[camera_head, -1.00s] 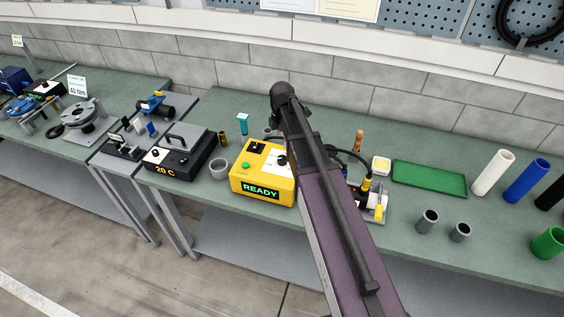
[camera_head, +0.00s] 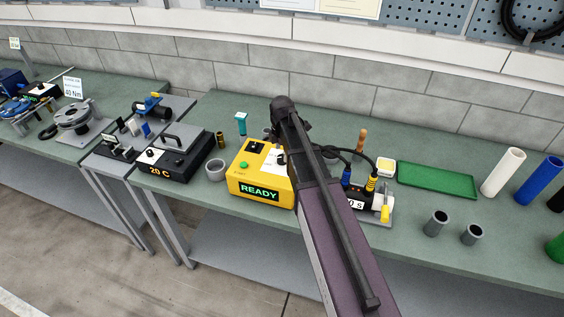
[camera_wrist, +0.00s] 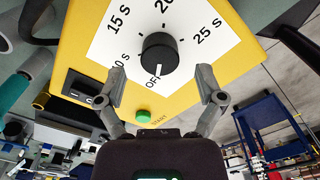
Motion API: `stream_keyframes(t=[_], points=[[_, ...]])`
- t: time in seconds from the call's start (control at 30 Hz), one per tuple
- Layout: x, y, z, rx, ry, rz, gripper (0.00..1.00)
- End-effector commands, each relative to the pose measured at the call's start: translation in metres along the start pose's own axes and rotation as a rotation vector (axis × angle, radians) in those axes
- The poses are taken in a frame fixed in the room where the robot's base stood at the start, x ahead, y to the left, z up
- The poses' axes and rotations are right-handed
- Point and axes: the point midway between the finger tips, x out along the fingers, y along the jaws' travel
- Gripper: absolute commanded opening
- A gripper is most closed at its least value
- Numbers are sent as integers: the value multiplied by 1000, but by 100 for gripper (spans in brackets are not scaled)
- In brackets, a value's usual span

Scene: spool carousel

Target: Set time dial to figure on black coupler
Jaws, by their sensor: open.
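The yellow box (camera_head: 262,172) stands on the bench with READY lit on its front. In the wrist view its black time dial (camera_wrist: 158,53) sits on a white scale marked OFF, 15 S, 25 S and other partly covered figures. The dial's white mark points down toward OFF. My gripper (camera_wrist: 163,88) is open, its fingers on either side below the dial, apart from it. In the head view my arm hides the gripper. The black coupler (camera_head: 361,191) has blue and yellow plugs and a white label (camera_head: 356,204) whose visible part reads "0 S"; my arm covers its first digit.
A green START button (camera_wrist: 144,116) and a black switch (camera_wrist: 82,87) lie near the fingers. A grey ring (camera_head: 215,170) and a black case (camera_head: 178,155) stand left of the box. A green tray (camera_head: 437,178) and grey cups (camera_head: 436,223) are right of the coupler.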

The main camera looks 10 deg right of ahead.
Motion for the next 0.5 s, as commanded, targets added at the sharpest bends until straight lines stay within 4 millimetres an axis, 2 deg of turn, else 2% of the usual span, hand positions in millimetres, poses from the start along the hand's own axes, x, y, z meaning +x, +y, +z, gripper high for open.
stream_keyframes(t=[0.03,0.2,0.5], points=[[8,0,0,0,0,0,87],[18,0,0,0,0,0,87],[26,0,0,0,0,0,87]])
